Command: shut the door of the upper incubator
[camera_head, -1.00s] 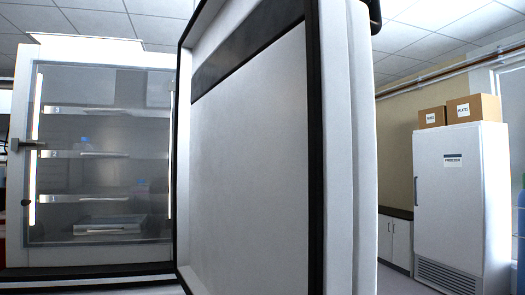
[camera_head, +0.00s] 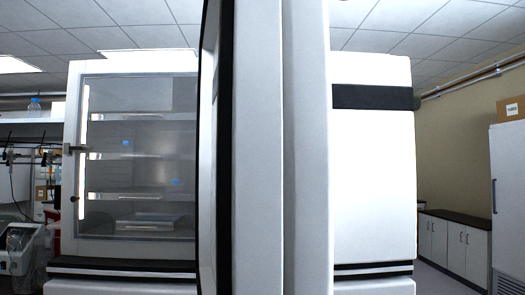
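The upper incubator (camera_head: 70,180) stands at left with its closed, see-through glass inner door (camera_head: 150,215) and lit shelves inside. A latch handle (camera_head: 75,149) is on the left edge of the glass door. The incubator's thick white outer door (camera_head: 258,150) stands open towards me, very close and seen almost edge-on. Its dark seal (camera_head: 225,150) runs down the left side, and it hides the incubator's right part. Neither of my grippers is in view.
A white cabinet-like unit with a black band (camera_head: 372,150) stands right of the door. A dark-topped counter (camera_head: 455,222), white fridge (camera_head: 507,190) and cardboard box (camera_head: 511,108) are farther right. Bench equipment (camera_head: 20,245) is at far left. Some floor (camera_head: 445,273) is clear at right.

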